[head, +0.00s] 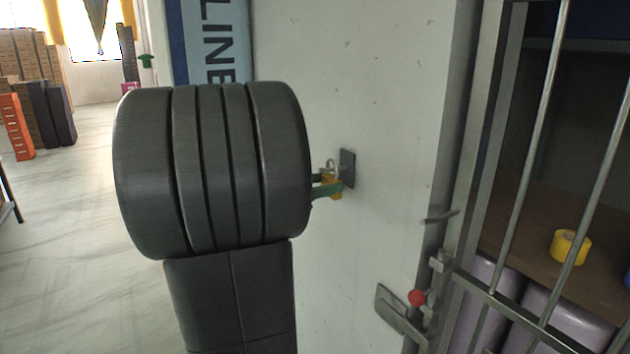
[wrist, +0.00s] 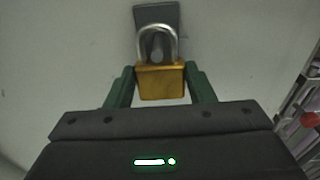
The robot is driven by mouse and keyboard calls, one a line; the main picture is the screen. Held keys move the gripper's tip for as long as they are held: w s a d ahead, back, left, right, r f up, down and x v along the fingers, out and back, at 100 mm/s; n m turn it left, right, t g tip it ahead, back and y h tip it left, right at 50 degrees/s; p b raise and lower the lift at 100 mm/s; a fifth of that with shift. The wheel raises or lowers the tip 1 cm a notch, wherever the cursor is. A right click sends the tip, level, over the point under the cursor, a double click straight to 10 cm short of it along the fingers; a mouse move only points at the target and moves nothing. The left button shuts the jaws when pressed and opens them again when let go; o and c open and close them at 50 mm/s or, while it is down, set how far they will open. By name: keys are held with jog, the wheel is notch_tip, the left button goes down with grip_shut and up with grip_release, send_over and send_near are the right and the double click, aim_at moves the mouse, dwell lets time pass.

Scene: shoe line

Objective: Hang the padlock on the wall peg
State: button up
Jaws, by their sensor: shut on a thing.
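A brass padlock (wrist: 161,82) with a silver shackle shows in the wrist view, body held between the green fingers of my gripper (wrist: 160,84). The shackle points up and lies in front of the dark wall plate, with the grey round peg (wrist: 157,50) seen inside its loop. Whether the shackle rests on the peg, I cannot tell. In the head view the padlock (head: 334,187) is at the wall plate (head: 347,168), partly hidden by my green gripper fingers (head: 328,188).
A barred cage door with a latch and red knob (head: 417,297) stands at the right. A yellow tape roll (head: 569,247) sits on a shelf behind the bars. The pale wall (head: 390,110) around the plate is bare. Floor and stacked boxes (head: 25,60) show at far left.

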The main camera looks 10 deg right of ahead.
jog(key=shift+w+d+f+b, duration=0.15)
jog(key=shift+d+f+b, duration=0.35)
jog(key=shift+b, duration=0.6)
jog(key=shift+r, duration=0.1)
jog(key=o, duration=1.2)
jog(key=b+v, duration=0.3)
jog(key=v, duration=1)
jog(key=shift+a, duration=0.35)
jog(key=shift+d, duration=0.1)
